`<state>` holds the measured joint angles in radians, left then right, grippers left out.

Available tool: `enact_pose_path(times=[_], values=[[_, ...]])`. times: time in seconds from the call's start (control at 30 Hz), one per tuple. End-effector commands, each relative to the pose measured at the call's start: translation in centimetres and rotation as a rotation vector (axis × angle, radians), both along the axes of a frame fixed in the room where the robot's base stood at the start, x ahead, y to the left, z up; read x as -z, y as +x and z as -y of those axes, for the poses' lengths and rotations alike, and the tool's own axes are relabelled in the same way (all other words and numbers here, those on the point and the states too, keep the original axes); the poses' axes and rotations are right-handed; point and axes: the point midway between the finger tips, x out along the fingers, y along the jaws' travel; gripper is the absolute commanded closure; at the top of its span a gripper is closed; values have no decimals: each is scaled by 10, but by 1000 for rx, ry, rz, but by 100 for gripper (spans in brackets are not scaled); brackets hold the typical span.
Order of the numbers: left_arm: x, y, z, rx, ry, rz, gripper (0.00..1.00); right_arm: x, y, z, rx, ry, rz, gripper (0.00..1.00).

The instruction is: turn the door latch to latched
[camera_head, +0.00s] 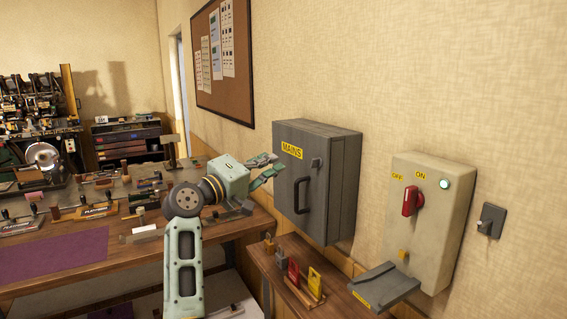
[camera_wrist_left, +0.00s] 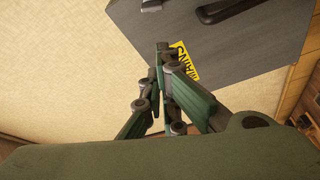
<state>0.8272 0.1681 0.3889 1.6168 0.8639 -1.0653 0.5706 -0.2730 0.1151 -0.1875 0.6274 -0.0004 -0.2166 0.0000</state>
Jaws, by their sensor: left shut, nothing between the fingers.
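The grey MAINS box (camera_head: 333,200) hangs on the wall with its door closed against the body. The small grey door latch (camera_head: 316,163) sits on the door's upper part, right of the yellow MAINS label (camera_head: 292,150) and above the black bar handle (camera_head: 302,195). My left gripper (camera_head: 272,166) is shut and empty, near the left side of the box. In the left wrist view the fingertips (camera_wrist_left: 163,48) overlap the label (camera_wrist_left: 186,62); I cannot tell whether they touch the door. The latch's exact angle is too small to read. My right gripper is out of view.
A cream switch box (camera_head: 440,215) with a red knob (camera_head: 412,200) and a lit lamp is right of the MAINS box. A wooden shelf (camera_head: 262,262) below holds red and yellow tags (camera_head: 314,279). A cluttered workbench (camera_head: 130,250) stands at left.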

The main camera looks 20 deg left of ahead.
Motion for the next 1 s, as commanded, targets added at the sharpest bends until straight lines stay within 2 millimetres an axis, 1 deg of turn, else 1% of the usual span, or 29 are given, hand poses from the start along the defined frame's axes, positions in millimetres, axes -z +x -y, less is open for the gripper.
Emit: enact_pose_path(times=[0.07, 0.13, 0.27, 0.3, 0.4, 0.47, 0.57, 0.73, 0.83, 1.0], values=[[-2, 3, 5, 16, -6, -2, 100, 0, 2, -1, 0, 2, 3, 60], [-4, 7, 7, 19, -6, -3, 100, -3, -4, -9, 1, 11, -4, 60], [-8, 25, 14, 18, -7, -5, 100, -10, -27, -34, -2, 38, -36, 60], [-9, 32, 16, 18, -7, -5, 100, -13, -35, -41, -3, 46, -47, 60], [-12, 52, 24, 18, -8, -5, 100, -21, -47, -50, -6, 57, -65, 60], [-13, 62, 27, 18, -8, -5, 100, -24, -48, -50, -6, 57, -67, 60], [-14, 76, 32, 17, -7, -3, 100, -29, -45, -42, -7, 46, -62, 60], [-15, 96, 40, 17, -6, -4, 100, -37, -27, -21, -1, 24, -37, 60], [-9, 86, 50, 17, -4, -4, 100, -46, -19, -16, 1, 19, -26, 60], [-2, 76, 62, 16, -5, -4, 100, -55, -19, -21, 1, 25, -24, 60]])
